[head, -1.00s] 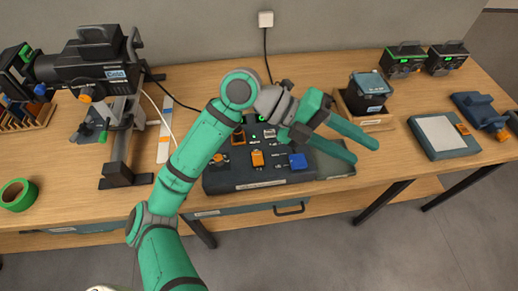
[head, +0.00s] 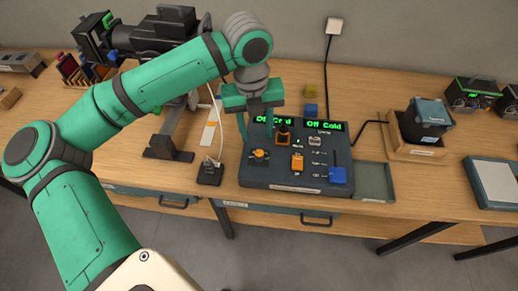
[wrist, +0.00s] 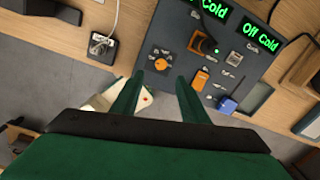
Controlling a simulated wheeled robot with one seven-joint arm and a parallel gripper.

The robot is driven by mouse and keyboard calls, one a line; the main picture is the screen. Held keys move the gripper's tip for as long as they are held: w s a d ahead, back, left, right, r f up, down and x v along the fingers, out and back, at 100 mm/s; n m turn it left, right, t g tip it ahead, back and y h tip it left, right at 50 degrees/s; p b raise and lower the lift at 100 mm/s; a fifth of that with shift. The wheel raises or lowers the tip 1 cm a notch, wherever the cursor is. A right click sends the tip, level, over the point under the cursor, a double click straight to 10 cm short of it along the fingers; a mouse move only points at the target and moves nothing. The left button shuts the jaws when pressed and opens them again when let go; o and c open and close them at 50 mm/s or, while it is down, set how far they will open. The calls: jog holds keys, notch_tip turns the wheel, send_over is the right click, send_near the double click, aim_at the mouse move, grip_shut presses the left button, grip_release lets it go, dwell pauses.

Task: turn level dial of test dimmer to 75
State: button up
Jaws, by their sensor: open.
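The test dimmer (head: 290,187) is a dark panel lying on the bench, with two green displays; the right display (head: 324,126) reads "Off Cold" and the left one is partly covered by my gripper in the head view. A round orange dial (head: 260,155) sits at the panel's left; it also shows in the wrist view (wrist: 161,64). Its label is too small to read, so I cannot confirm it is the level dial. My gripper (head: 257,128) is open and empty, pointing down near the panel's left side. In the wrist view the dial lies just beyond and between the fingertips (wrist: 155,88).
The panel also carries a black lever in an orange surround (head: 283,134), an orange switch (head: 297,163) and a blue block (head: 338,175). A small black box with a cable (head: 210,172) stands left of it. A shallow tray (head: 375,182) adjoins its right.

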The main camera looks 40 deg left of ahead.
aim_at(259, 153)
jog(key=f, duration=0.9)
jog(key=shift+w+d+f, duration=0.2)
jog(key=shift+d+f, duration=0.05)
jog(key=shift+f, duration=0.1)
jog(key=shift+c, duration=0.3)
grip_shut()
